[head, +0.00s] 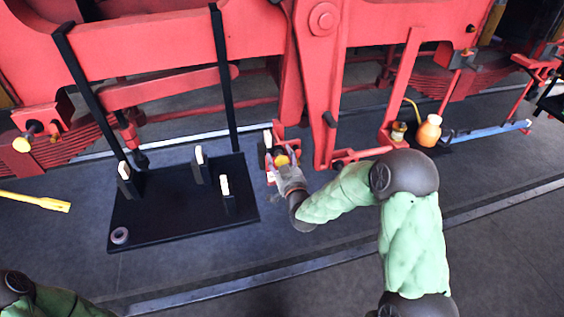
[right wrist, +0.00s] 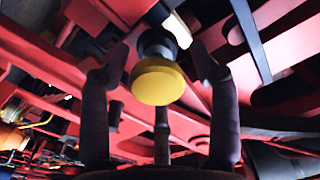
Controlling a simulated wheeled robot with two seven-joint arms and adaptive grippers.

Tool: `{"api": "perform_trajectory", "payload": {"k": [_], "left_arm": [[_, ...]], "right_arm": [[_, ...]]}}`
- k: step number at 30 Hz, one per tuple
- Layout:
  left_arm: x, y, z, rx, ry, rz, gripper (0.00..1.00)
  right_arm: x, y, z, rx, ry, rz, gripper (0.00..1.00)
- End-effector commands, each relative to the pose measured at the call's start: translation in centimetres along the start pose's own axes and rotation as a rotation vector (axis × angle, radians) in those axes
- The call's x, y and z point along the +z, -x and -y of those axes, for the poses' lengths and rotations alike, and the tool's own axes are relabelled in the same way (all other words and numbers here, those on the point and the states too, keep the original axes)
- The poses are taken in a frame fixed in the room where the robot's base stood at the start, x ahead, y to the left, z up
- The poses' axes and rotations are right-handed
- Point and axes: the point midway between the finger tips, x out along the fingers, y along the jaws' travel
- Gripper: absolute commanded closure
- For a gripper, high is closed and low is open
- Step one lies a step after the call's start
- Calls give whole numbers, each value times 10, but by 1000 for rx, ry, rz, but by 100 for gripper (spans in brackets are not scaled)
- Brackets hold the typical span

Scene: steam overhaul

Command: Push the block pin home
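The block pin shows as a dark shaft with a round yellow head (right wrist: 157,82) in the right wrist view, with its head facing the camera. In the head view its yellow head (head: 281,159) sits at the red bracket on the frame, partly covered by my right gripper. My right gripper (head: 284,168) is right in front of the head. In the right wrist view its fingers (right wrist: 158,75) are spread on both sides of the yellow head, with a visible gap on each side. How deep the pin sits is hidden. My left gripper is out of view.
A black board (head: 180,225) with upright holders and a small ring (head: 119,235) lies to the left. Another yellow-ended pin (head: 22,144) is at the far left. An orange bottle (head: 429,131) stands at the right. Red frame bars surround the gripper; the front floor is clear.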

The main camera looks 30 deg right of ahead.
Motion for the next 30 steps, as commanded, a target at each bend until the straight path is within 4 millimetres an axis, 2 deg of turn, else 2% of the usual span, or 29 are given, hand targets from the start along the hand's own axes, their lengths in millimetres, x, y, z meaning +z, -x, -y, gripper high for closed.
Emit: {"api": "perform_trajectory", "payload": {"k": [9,13,17,24,30], "left_arm": [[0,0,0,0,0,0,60],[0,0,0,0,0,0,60],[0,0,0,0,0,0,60],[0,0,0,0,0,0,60],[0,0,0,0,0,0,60]], "right_arm": [[4,2,0,-1,-1,8,34],[3,11,0,0,0,8,34],[4,31,0,-1,-1,9,34],[3,79,0,0,0,8,34],[2,108,0,0,0,5,34]]}}
